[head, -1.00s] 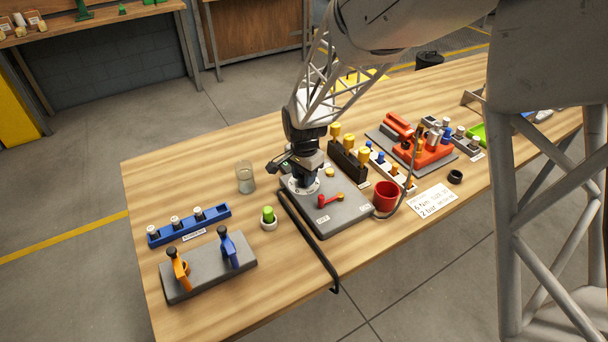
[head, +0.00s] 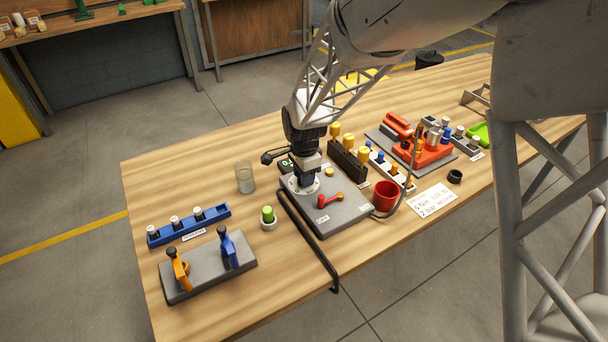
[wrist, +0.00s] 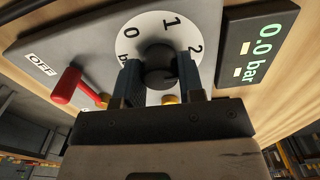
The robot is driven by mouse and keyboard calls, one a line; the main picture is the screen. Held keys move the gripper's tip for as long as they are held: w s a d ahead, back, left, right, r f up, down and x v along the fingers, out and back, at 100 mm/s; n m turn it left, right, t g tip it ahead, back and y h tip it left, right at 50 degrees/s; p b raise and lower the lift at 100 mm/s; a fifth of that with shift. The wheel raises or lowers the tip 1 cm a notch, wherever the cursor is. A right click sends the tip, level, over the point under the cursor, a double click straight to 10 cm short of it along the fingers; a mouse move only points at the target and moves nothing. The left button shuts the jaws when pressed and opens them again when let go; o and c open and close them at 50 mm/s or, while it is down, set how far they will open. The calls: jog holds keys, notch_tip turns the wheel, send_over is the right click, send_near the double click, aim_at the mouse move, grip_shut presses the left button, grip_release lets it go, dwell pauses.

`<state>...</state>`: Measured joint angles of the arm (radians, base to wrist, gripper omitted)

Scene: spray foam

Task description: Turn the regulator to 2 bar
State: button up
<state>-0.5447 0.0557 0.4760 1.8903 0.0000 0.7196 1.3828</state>
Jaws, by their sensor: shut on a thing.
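The regulator is a black round knob (wrist: 160,66) on a white dial (wrist: 143,28) marked 0, 1 and 2 in the wrist view. My gripper (wrist: 161,82) has its two fingers on opposite sides of the knob and is shut on it. The knob's pointer mark is not clear enough to read. A dark display (wrist: 258,48) beside the dial reads 0.0 bar in green. In the head view my gripper (head: 307,182) stands over the dial on the grey panel (head: 325,228) and hides the knob.
A red lever (wrist: 67,86) on the same panel has its handle beside the OFF label (wrist: 40,65). A red cup (head: 386,196) and a bottle rack (head: 347,160) stand close by. A glass jar (head: 245,178) stands left.

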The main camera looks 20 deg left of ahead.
jog(key=o, duration=0.9)
jog(key=shift+r, duration=0.1)
jog(key=shift+r, duration=3.8)
